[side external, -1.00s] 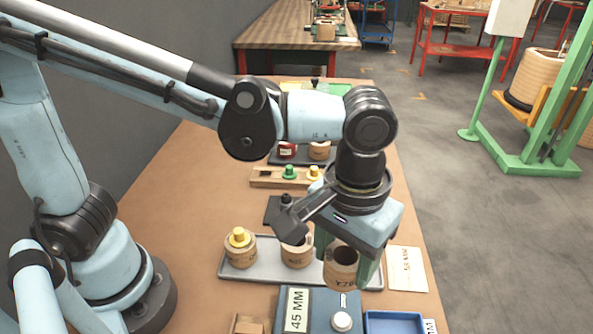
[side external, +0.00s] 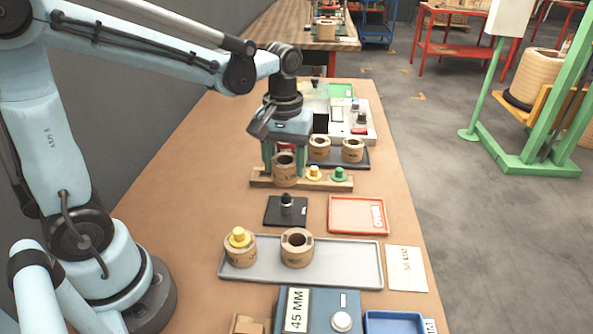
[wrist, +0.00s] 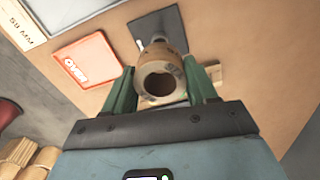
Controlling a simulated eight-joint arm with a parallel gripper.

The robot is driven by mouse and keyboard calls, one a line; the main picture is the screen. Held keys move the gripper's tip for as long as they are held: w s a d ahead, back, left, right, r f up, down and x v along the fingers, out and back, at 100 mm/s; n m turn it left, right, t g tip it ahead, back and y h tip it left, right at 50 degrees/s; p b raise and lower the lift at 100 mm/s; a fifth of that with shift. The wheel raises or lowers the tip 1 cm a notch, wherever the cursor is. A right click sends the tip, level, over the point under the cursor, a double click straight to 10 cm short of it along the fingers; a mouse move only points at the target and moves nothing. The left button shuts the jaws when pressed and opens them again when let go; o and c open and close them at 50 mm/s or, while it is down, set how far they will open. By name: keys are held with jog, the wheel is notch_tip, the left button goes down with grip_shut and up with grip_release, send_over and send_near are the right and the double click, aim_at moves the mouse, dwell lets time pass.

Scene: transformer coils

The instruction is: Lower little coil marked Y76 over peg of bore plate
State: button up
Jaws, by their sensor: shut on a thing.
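My gripper (side external: 285,166) is shut on a small tan coil (side external: 285,178), one green finger on each side. The coil is roughly upright in the side view, in front of the wooden rail. The wrist view also shows the coil (wrist: 166,60) between the fingers (wrist: 158,82), its dark bore open. Its mark is not clearly readable now. The bore plate (side external: 270,214) is a flat black plate with an upright dark, grey-topped peg (side external: 287,203). The peg is bare and the coil is beyond it, apart in the side view. The plate (wrist: 172,21) is partly hidden behind the coil in the wrist view.
A wooden rail (side external: 335,184) with yellow and green plugs is beside the held coil. An orange tray (side external: 357,215) lies right of the plate. A grey tray (side external: 345,262) in front holds two coils, one with a yellow plug. A dark tray behind holds more coils.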

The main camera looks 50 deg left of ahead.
aim_at(286, 195)
jog(key=shift+f, duration=2.1)
jog(key=shift+f, duration=1.65)
jog(key=shift+f, duration=0.3)
jog(key=shift+f, duration=0.15)
jog(key=o, duration=1.4)
jog(key=shift+r, duration=4.4)
